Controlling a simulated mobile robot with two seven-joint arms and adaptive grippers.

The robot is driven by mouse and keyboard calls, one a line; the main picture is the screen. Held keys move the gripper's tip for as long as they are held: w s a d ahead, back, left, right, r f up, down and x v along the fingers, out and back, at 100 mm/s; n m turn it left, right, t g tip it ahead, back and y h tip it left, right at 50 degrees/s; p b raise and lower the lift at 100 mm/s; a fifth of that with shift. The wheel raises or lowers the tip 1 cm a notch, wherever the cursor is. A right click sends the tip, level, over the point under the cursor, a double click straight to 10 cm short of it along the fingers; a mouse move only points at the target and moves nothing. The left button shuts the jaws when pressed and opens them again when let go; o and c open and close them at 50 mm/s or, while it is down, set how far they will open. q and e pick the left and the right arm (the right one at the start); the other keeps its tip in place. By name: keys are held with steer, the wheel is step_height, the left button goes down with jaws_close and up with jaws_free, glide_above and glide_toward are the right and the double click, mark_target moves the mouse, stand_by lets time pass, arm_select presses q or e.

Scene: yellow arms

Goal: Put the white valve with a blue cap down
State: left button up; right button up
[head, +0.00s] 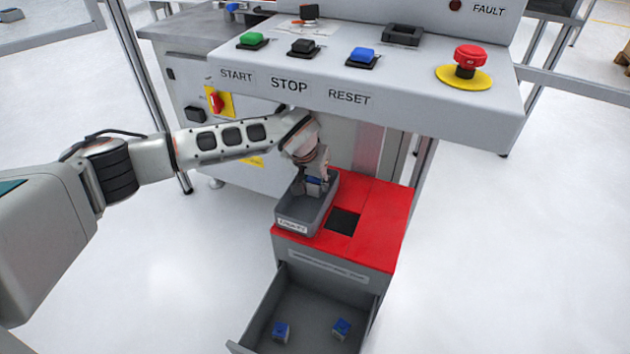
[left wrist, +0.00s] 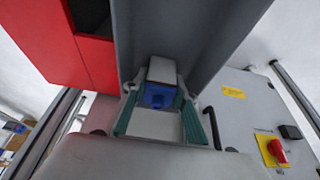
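A white valve with a blue cap (left wrist: 160,96) sits between the teal fingers of my left gripper (left wrist: 160,104) in the left wrist view. The fingers press on its sides. In the head view my left gripper (head: 315,186) points down inside the grey bin (head: 300,226) on the red cabinet top, and a bit of the blue cap shows between the fingers. Whether the valve touches the bin floor is hidden. The bin's grey wall (left wrist: 215,35) is close to the fingers in the left wrist view. My right gripper is not in view.
The red cabinet top (head: 385,205) has a dark square opening (head: 342,221) beside the bin. Below, an open drawer (head: 262,318) holds two blue-capped valves (head: 281,331) (head: 342,328). The control panel (head: 410,100) with buttons overhangs the arm closely.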

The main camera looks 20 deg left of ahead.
arm_select(q)
steer(key=shift+o, duration=0.3)
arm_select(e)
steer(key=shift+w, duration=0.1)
arm_select(q)
steer(key=shift+r, duration=0.15)
steer(key=shift+p+v, duration=0.65)
steer(key=shift+v, duration=0.45)
steer(key=s+p, duration=0.1)
steer(key=s, duration=0.4)
steer(key=s+p, duration=0.2)
steer(key=s, duration=0.3)
steer(key=shift+a, duration=0.25)
steer(key=shift+s+f+p, duration=0.3)
steer(key=shift+s+f, duration=0.1)
steer(key=shift+s, duration=0.4)
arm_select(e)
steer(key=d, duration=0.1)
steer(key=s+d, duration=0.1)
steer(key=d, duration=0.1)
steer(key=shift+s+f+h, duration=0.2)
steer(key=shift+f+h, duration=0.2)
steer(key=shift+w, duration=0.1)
